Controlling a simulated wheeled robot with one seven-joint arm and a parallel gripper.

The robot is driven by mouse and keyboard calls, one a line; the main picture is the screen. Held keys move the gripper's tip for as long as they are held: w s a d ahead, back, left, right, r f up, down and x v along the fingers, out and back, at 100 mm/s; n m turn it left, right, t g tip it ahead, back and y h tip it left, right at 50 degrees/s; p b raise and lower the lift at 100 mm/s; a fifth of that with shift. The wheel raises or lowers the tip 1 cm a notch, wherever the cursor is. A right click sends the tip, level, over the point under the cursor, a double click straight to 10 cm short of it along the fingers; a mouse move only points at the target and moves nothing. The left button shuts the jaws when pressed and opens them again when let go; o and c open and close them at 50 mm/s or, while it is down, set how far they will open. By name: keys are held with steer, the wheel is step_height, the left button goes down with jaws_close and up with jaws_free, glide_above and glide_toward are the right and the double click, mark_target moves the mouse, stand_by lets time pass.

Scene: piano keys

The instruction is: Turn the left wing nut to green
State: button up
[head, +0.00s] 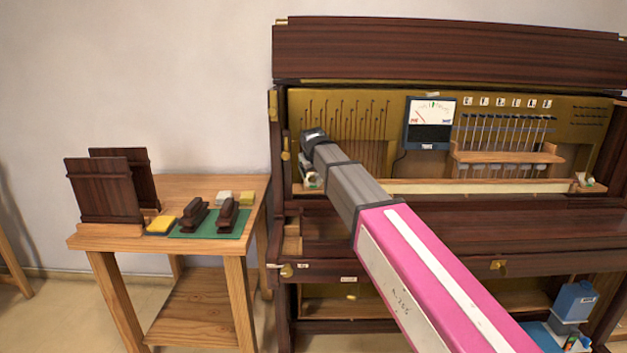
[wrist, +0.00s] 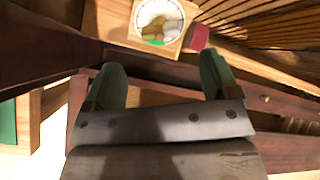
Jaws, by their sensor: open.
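The left wing nut (wrist: 160,24) is brass-coloured and sits on a round white dial (wrist: 140,12) on a wooden block, at the top of the wrist view. A small green patch shows at the dial's lower edge. My gripper (wrist: 163,75) is open, with two green fingertips spread apart and nothing between them. The wing nut lies beyond the fingertips, apart from them. In the head view, my arm reaches to the piano's left end, where the left dial (head: 311,181) is small and partly hidden.
A dark red block (wrist: 198,37) stands right of the dial, with wooden slats beyond. The open piano (head: 440,55) has a meter (head: 430,122) in its middle. A side table (head: 185,187) with dark panels and tools stands left.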

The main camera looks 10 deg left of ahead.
steer(key=shift+v, duration=2.05)
